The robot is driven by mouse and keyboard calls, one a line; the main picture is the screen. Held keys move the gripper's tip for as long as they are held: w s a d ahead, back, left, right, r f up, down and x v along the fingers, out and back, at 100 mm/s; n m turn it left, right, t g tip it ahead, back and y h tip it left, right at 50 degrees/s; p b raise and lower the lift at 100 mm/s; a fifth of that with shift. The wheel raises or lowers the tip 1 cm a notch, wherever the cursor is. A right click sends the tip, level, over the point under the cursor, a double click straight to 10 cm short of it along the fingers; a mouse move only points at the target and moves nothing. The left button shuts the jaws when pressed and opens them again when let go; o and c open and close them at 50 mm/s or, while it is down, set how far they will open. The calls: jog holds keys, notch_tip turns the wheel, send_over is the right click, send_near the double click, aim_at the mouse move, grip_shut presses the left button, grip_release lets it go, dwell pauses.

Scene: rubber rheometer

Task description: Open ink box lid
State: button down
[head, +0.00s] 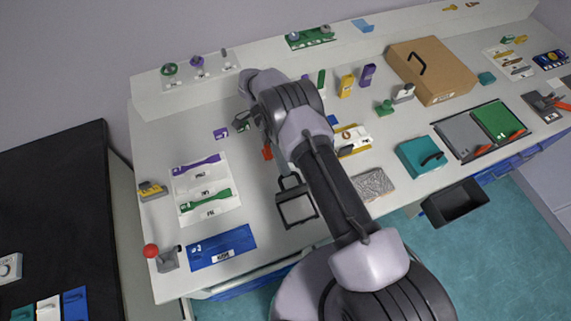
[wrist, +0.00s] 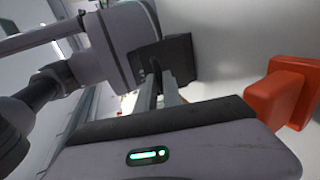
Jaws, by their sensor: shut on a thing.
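A black-framed box with a grey face (head: 297,208) and a dark loop handle on its far side stands near the front of the bench in the head view; I take it as the ink box. My gripper (head: 286,170) comes down from the far left with its pale fingers at that handle. The jaws are shut; the handle seems to be between them, though the contact is small and partly hidden. In the wrist view the fingers (wrist: 160,85) lie close together beyond the gripper body, and their tips are hard to make out. I cannot tell whether the lid is raised.
A red thing (head: 267,152) is close beside my fingers and shows as red blocks (wrist: 285,95) in the wrist view. A blue labelled case (head: 205,252) lies left, a silver pad (head: 373,184) and a teal box (head: 412,163) right. My forearm hides the bench middle.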

jog(key=c, duration=1.5)
grip_release()
jog(key=shift+r, duration=0.1)
jog(key=s+d+r, duration=0.1)
jog(key=s, duration=0.4)
jog(key=s+d+r, duration=0.2)
jog(key=s, duration=0.3)
jog(key=s+d+r+p, duration=0.1)
jog(key=s+d, duration=0.1)
jog(key=s, duration=0.3)
jog(key=shift+s+r, duration=0.1)
jog(key=shift+r, duration=0.3)
